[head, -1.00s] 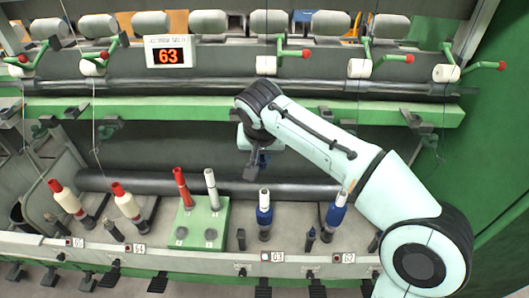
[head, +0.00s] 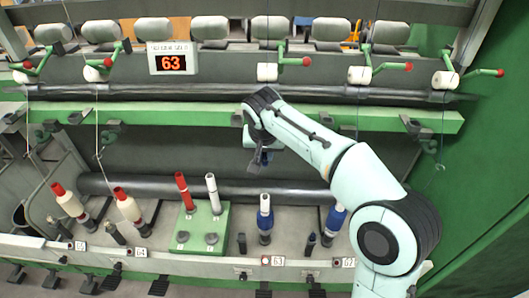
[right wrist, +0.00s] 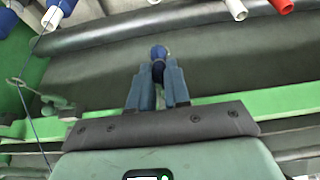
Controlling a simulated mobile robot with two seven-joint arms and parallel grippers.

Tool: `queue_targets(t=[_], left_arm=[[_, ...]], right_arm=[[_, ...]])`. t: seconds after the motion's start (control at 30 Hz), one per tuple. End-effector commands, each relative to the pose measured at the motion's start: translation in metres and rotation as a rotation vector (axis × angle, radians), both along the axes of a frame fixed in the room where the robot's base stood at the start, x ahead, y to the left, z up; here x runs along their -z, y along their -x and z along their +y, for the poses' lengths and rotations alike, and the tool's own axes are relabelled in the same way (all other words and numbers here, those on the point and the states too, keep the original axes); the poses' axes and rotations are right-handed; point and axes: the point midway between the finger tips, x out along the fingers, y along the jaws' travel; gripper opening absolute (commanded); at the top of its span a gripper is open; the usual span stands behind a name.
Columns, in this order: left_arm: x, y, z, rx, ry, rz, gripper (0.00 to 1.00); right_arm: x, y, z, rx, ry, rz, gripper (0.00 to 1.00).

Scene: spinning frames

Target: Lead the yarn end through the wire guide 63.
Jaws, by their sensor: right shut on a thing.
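My right gripper (head: 258,167) hangs in front of the dark back panel, above the blue bobbin (head: 264,218) at position 63. In the right wrist view its fingers (right wrist: 158,82) are shut on a small dark blue thing, which looks like the yarn end (right wrist: 158,56). A thin pale curve shows at its tip; I cannot tell whether this is the wire guide. Wire guide 63 is not clear in the head view, where my wrist covers much of the rail there. My left gripper is not in view.
The display (head: 172,59) reads 63. A green rail (head: 330,116) runs across behind my arm. In the right wrist view a neighbouring wire guide (right wrist: 18,82) has blue yarn running by it. A green block (head: 200,236) holds a red and a white tube.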

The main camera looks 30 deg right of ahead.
Motion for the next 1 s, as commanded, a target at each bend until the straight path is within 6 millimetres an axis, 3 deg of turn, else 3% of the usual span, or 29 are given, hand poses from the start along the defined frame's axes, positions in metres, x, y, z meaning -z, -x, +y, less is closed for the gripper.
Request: queue_targets(t=[0.37,1.0], left_arm=[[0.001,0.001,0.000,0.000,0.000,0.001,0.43],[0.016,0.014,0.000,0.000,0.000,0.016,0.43]], right_arm=[[0.000,0.001,0.001,0.000,-0.001,0.000,0.02],[-0.027,0.048,0.030,-0.002,-0.001,-0.001,0.02]])
